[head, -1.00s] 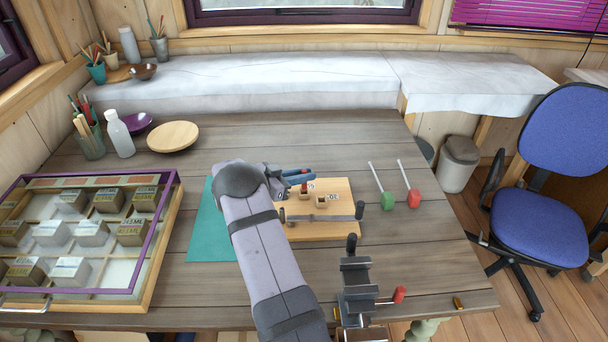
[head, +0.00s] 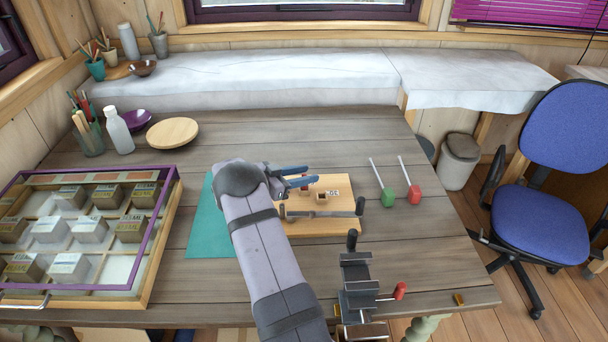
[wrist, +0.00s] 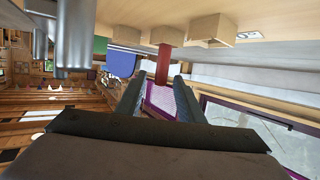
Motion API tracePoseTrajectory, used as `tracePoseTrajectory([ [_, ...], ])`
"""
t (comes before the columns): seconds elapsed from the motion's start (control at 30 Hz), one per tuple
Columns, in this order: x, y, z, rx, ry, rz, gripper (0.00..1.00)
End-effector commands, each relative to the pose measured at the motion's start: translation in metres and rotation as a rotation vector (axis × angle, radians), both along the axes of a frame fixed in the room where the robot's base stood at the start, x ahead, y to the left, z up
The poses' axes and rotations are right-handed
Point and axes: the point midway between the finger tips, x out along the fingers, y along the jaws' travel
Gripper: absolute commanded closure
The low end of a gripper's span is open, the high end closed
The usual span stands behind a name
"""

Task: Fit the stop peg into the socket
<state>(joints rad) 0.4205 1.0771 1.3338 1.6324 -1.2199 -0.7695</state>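The red stop peg (wrist: 163,63) stands at a wooden socket block (wrist: 170,34) in the wrist view; its lower end meets the block, and how deep it sits I cannot tell. In the head view only a small red part of the peg (head: 304,187) shows near the fingers. My gripper (head: 304,176) is open over the board, its blue-grey fingers spread. In the wrist view the fingers (wrist: 160,92) are apart, with the peg between and beyond their tips. A second wooden socket block (head: 321,197), beside a label reading 30, stands to the right on the wooden board (head: 342,228).
A metal bar with dark knobs (head: 320,214) lies across the board. Green (head: 388,197) and red (head: 414,196) handled tools lie to the right. A vise (head: 357,285) is at the front edge, a teal mat (head: 205,230) and sample case (head: 165,240) at left.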

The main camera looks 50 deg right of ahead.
Motion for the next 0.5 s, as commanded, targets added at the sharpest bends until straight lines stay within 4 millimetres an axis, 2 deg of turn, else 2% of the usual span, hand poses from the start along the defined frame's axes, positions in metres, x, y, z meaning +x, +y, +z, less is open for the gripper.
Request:
tracePoseTrajectory([
  [0.27,0.004,0.012,0.002,0.000,-0.002,0.002,0.66],
  [0.5,0.013,0.050,0.007,0.001,-0.001,0.006,0.66],
])
